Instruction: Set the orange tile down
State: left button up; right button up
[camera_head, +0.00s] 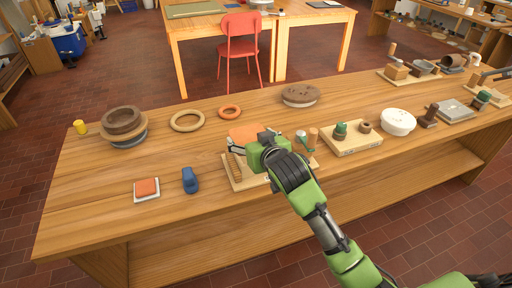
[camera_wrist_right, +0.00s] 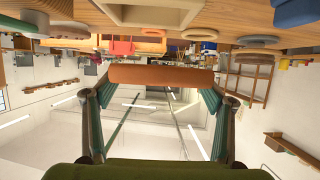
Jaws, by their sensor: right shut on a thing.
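The orange tile (camera_head: 244,132) is at the fingertips of my right gripper (camera_head: 253,141), above the wooden table. In the right wrist view, the tile (camera_wrist_right: 160,75) spans the gap between the two fingers (camera_wrist_right: 152,92), which are shut on its two ends. In the head view, the gripper partly hides the tile and the light wooden board (camera_head: 240,180) below. The exact gap under the tile is hard to tell. A second orange tile (camera_head: 146,186) lies on a white square pad at the table's left front. My left gripper is not in view.
A blue object (camera_head: 190,180) stands beside the white pad. Wooden rings (camera_head: 187,121) and a brown disc (camera_head: 300,95) lie behind. A board with green-topped pieces (camera_head: 352,141) and a white round container (camera_head: 398,121) are to the right. Bare table lies at the left front.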

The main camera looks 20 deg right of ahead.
jog(key=shift+w+d+f, duration=0.35)
jog(key=shift+f, duration=0.15)
jog(key=shift+w+d+f, duration=0.35)
jog(key=shift+f, duration=0.15)
jog(key=f, duration=0.3)
jog(key=shift+w+d+f+p, duration=0.15)
jog(key=shift+w+d+p, duration=0.05)
jog(key=shift+d+p, duration=0.1)
jog(key=shift+a+f, duration=0.1)
jog(key=shift+f, duration=0.2)
jog(key=shift+f, duration=0.1)
jog(key=o, duration=1.5)
jog(key=shift+f, duration=0.1)
jog(key=v, duration=1.2)
jog(key=shift+s, duration=0.1)
